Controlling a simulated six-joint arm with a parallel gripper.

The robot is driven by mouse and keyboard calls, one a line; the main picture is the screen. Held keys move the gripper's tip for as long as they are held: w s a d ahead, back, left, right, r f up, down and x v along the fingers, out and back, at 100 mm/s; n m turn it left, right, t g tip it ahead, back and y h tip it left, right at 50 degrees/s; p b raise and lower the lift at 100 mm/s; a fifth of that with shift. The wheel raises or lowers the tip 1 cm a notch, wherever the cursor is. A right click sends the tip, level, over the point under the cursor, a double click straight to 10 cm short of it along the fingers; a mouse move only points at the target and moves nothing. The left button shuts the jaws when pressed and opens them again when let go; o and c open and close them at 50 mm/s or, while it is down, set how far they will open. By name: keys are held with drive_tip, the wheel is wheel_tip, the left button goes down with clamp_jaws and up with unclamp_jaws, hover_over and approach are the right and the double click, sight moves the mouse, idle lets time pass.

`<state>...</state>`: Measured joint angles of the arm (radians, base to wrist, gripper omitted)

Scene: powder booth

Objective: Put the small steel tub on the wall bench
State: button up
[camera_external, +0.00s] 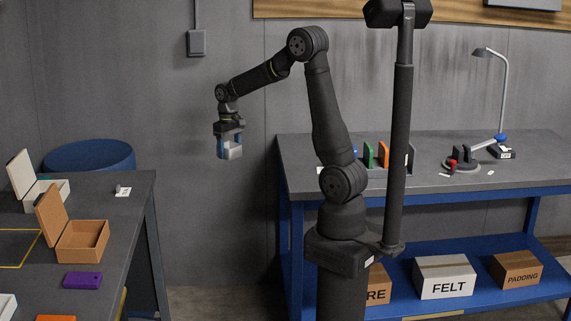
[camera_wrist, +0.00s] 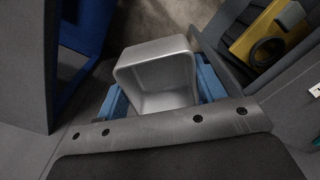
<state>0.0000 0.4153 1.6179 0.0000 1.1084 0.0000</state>
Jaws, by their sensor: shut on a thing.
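The small steel tub (camera_wrist: 152,60) is a silvery, open-topped square vessel. My gripper (camera_external: 229,149) is shut on it, with a blue finger pad on either side in the wrist view. In the external view the tub (camera_external: 235,153) hangs in the air at the fingertips, left of the wall bench and right of the left table. The wall bench (camera_external: 430,180) has a dark grey top and a blue frame, and stands against the back wall at the right. My gripper is apart from it. Part of the bench is hidden behind my arm and column.
On the bench stand a rack with coloured upright pieces (camera_external: 383,155), a red-knobbed fixture (camera_external: 463,163) and a lamp (camera_external: 504,90). The left table (camera_external: 120,215) holds an open brown box (camera_external: 82,240) and a purple block (camera_external: 82,280). A blue drum (camera_external: 90,156) stands behind it.

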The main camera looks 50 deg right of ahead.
drive_tip(key=r, duration=0.3)
drive_tip(key=shift+w+d+r, duration=0.15)
drive_tip(key=shift+d, duration=0.15)
drive_tip(key=w+d+r+m, duration=0.1)
drive_tip(key=w+d+m, duration=0.15)
drive_tip(key=d, duration=0.85)
drive_tip(key=w+d+r+m, duration=0.1)
drive_tip(key=w+d+m, duration=0.15)
drive_tip(key=d, duration=0.95)
drive_tip(key=s+d+m, duration=0.2)
drive_tip(key=s+d, duration=0.1)
drive_tip(key=d, duration=1)
drive_tip(key=s+d+m, duration=0.2)
drive_tip(key=s+d, duration=0.1)
drive_tip(key=d, duration=0.9)
drive_tip(key=s+d+m, duration=0.3)
drive_tip(key=s+d, duration=0.6)
drive_tip(key=d, duration=0.2)
drive_tip(key=m, duration=0.6)
hover_over(434, 157)
wheel_tip(434, 157, down, 12)
drive_tip(key=shift+d+r, duration=0.1)
drive_tip(key=shift+r, duration=0.1)
drive_tip(key=shift+f, duration=2.85)
drive_tip(key=shift+f, duration=0.15)
